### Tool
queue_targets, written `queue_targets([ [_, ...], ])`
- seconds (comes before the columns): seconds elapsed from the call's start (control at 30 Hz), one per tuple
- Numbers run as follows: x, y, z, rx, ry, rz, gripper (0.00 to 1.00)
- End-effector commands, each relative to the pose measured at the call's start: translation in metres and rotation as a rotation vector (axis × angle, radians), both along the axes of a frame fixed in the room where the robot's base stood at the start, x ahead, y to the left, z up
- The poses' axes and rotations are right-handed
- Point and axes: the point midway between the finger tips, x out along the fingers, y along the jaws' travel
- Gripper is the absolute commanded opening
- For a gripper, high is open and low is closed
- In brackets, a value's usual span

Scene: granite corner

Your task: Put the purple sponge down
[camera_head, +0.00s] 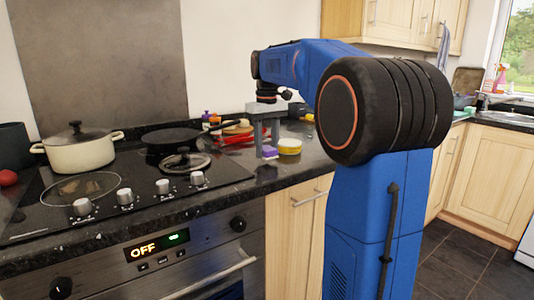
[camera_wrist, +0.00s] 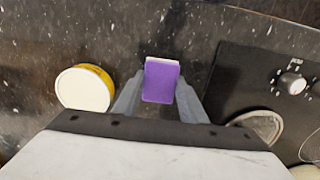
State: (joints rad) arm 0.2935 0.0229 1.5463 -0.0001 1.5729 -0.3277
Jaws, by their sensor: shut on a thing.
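The purple sponge (camera_head: 270,152) is a small block, purple with a pale strip along one edge. It is between the fingers of my gripper (camera_head: 267,141), low over the dark granite counter (camera_head: 300,163) just right of the hob. I cannot tell whether it touches the counter. In the wrist view my gripper (camera_wrist: 158,95) has a grey finger on each side of the sponge (camera_wrist: 160,82) and is shut on it.
A yellow tub with a white lid (camera_head: 290,146) stands close by; the wrist view shows it left of the sponge (camera_wrist: 84,88). The hob (camera_head: 110,187) carries a cream pot (camera_head: 78,152) and a black pan (camera_head: 172,138). Red-handled items (camera_head: 232,138) lie behind. Bare counter surrounds the sponge's front.

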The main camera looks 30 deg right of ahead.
Motion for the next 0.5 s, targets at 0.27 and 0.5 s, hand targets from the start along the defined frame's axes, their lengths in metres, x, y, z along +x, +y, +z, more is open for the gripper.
queue_targets([
  [0.27,0.000,0.000,-0.019,0.000,-0.001,0.000,0.10],
  [0.5,0.000,0.000,-0.021,0.000,0.000,0.000,0.10],
])
